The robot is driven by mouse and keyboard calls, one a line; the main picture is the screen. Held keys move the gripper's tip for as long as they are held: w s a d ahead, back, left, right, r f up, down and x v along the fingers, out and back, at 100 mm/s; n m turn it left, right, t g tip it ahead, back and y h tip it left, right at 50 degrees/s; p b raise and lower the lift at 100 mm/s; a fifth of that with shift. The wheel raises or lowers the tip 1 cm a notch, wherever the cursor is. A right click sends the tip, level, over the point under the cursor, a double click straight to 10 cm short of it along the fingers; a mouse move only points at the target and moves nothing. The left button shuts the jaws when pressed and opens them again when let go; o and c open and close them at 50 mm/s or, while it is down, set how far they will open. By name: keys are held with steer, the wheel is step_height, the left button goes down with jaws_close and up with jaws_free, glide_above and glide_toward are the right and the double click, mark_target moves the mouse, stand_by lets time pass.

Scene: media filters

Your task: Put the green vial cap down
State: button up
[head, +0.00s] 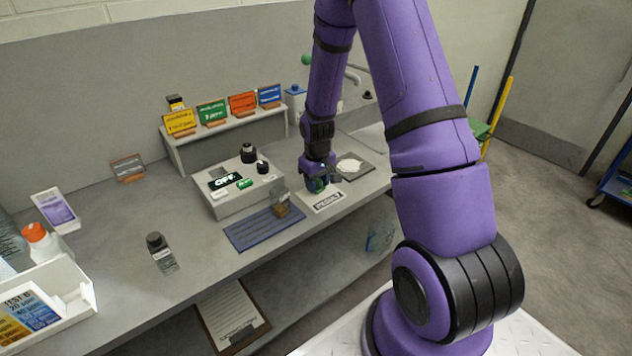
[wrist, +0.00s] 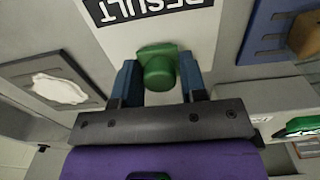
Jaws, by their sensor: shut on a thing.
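The green vial cap (wrist: 160,70) is between the two blue fingers of my gripper (wrist: 158,80) in the wrist view. The gripper is shut on it. Beyond the cap lies a white card (wrist: 203,38) marked RESULT on a dark band. In the head view my gripper (head: 318,184) is low over the counter at the card's back edge, and the card (head: 323,201) shows in front of it. The cap is mostly hidden by the fingers there. I cannot tell whether the cap touches the surface.
A dark square plate (head: 358,168) with a white patch sits right of the gripper. A blue ribbed mat (head: 250,232) with a small brown block (head: 282,209) lies to the left. A grey box (head: 222,198) stands behind the mat. A shelf of coloured signs (head: 222,130) is at the back.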

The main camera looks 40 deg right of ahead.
steer(key=shift+f, duration=0.1)
steer(key=o, duration=0.9)
steer(key=s+a+r+t, duration=0.1)
steer(key=s+a+r, duration=0.1)
steer(key=r, duration=0.9)
steer(key=s+a+r, duration=0.2)
steer(key=r, duration=0.9)
steer(key=shift+s+a+r+t, duration=0.7)
steer(key=shift+s+a+r, duration=0.8)
steer(key=shift+s+r, duration=1.7)
steer(key=shift+s+a+r+t, duration=0.7)
steer(key=shift+s+a+r, duration=1.1)
steer(key=shift+s, duration=2.55)
steer(key=shift+s+a+r+t, duration=0.7)
steer(key=shift+s+a+r, duration=0.55)
steer(key=shift+s+r, duration=2.05)
